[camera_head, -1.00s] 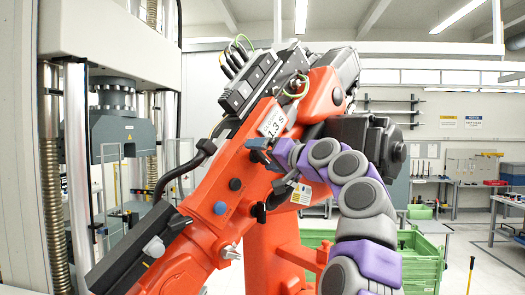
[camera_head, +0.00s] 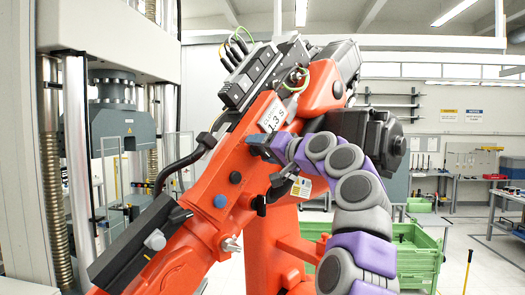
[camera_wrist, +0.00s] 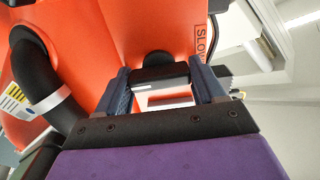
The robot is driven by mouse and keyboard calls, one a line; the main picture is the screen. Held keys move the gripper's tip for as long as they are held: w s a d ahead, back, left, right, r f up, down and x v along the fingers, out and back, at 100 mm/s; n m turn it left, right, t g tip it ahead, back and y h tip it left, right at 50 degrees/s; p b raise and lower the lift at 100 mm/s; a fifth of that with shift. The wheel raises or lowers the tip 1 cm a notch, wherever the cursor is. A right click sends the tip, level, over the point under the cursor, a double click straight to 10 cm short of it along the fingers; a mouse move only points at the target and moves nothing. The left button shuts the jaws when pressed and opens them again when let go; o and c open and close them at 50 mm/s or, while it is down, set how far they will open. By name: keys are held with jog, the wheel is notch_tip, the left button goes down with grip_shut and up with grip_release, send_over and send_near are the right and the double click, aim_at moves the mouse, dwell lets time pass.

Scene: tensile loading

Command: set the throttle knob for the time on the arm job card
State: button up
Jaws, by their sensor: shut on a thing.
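The job card (camera_head: 272,117) is a white tilted label on the orange arm, with "1.3 s" readable and smaller print above it. My gripper (camera_head: 258,147) is at the orange arm just below the card. In the wrist view my gripper (camera_wrist: 163,80) has its two blue-grey fingers on either side of a black knob (camera_wrist: 160,72), shut on it. The knob's base lies against the orange surface. A label reading "SLOW" (camera_wrist: 200,42), cut off, is right of the knob. The knob is hidden behind my fingers in the head view.
The large orange arm (camera_head: 215,160) fills the middle, with dark round plugs and a black cable (camera_head: 180,170). A grey testing machine (camera_head: 120,125) stands at left. A green crate (camera_head: 418,262) is at lower right. Open floor lies further right.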

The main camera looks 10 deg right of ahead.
jog(key=shift+f+n+b, duration=0.2)
jog(key=shift+n+b, duration=0.1)
jog(key=shift+n, duration=1.2)
jog(key=o, duration=1)
jog(key=shift+c, duration=0.2)
jog(key=shift+r, duration=0.1)
jog(key=b+v, duration=0.5)
jog(key=v, duration=1.2)
jog(key=shift+d, duration=0.15)
jog(key=shift+s, duration=0.1)
